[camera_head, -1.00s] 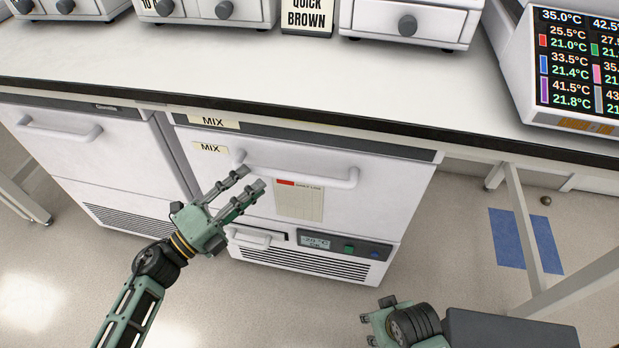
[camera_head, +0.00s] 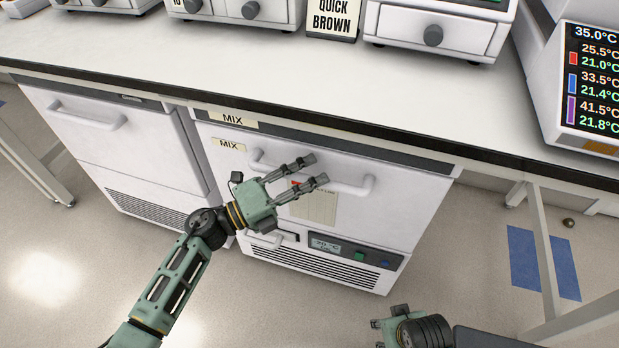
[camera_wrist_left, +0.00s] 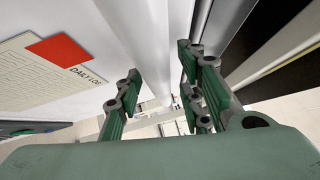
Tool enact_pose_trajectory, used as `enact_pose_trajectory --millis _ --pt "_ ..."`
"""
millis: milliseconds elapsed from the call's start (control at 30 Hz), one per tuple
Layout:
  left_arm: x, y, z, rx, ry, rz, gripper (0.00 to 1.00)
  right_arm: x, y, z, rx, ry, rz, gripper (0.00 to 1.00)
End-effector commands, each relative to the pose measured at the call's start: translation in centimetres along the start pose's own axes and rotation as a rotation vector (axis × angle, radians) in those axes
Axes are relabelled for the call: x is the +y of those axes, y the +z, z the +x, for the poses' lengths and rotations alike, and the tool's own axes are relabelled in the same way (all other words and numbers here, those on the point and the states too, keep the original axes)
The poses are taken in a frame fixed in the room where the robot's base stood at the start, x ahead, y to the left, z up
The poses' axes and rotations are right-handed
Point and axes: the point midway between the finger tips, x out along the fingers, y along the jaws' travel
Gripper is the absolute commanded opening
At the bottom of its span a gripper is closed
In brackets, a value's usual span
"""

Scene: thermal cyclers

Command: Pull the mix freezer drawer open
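The mix freezer (camera_head: 400,215) is a white unit under the bench with two MIX labels (camera_head: 232,119) at its upper left. Its drawer front has a white horizontal bar handle (camera_head: 361,187). My left gripper (camera_head: 315,170) is open, its fingertips overlapping the middle of the handle in the head view, one above and one below the bar. Whether they touch it I cannot tell. In the left wrist view the open fingers (camera_wrist_left: 160,75) are close to the drawer front, with the daily log sheet (camera_wrist_left: 40,75) at left. My right gripper (camera_head: 377,335) is partly visible at the bottom edge.
Another white freezer (camera_head: 125,150) stands to the left. The bench top (camera_head: 250,70) overhangs the freezers with a dark front edge. A control panel (camera_head: 345,248) and vent grille are below the drawer. The floor in front is clear; blue floor patches (camera_head: 545,262) lie right.

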Motion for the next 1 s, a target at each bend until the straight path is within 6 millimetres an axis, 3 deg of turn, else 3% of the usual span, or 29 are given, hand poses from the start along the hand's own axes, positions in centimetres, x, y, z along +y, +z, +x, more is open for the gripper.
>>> enact_pose_trajectory --millis 167,567,1000 --pt "0.02 -0.01 -0.01 0.0 0.0 0.0 0.35 -0.02 -0.05 -0.02 0.001 0.0 0.0 0.4" --pt "0.03 -0.02 -0.05 0.0 0.001 0.0 0.0 -0.03 -0.07 -0.03 0.002 -0.001 0.0 0.4" --pt "0.09 -0.04 -0.09 0.0 0.002 0.002 0.0 -0.02 -0.08 -0.04 0.002 0.0 0.0 0.4"
